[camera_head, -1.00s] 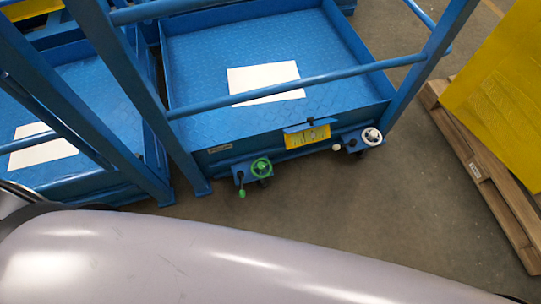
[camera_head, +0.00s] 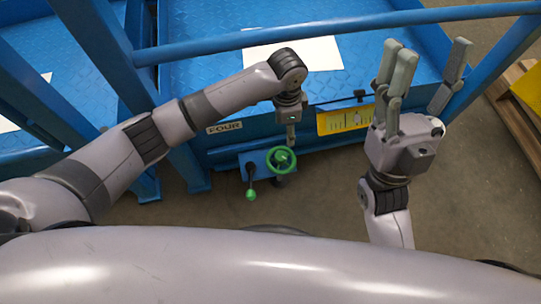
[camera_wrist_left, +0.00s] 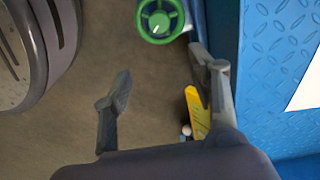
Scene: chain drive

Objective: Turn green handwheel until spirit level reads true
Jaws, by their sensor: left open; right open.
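The green handwheel (camera_head: 281,159) is on a blue bracket at the front of a blue platform cart. A black lever with a green knob (camera_head: 251,194) hangs beside it. The yellow spirit level (camera_head: 345,120) is on the cart's front edge, right of the wheel; its bubble is too small to read. My left gripper (camera_head: 291,138) is just above the wheel in the head view, apparently apart from it. In the left wrist view its fingers (camera_wrist_left: 160,75) are spread and empty, with the handwheel (camera_wrist_left: 160,20) beyond the tips. My right gripper (camera_head: 428,58) is open and empty, fingers up, right of the level.
The blue cart (camera_head: 215,75) has a rail (camera_head: 350,31) across its front and a "FOUR" label (camera_head: 224,127). Another blue cart (camera_head: 45,140) stands at left. A wooden pallet (camera_head: 515,120) lies at right. The floor (camera_head: 325,195) right of the handwheel is clear.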

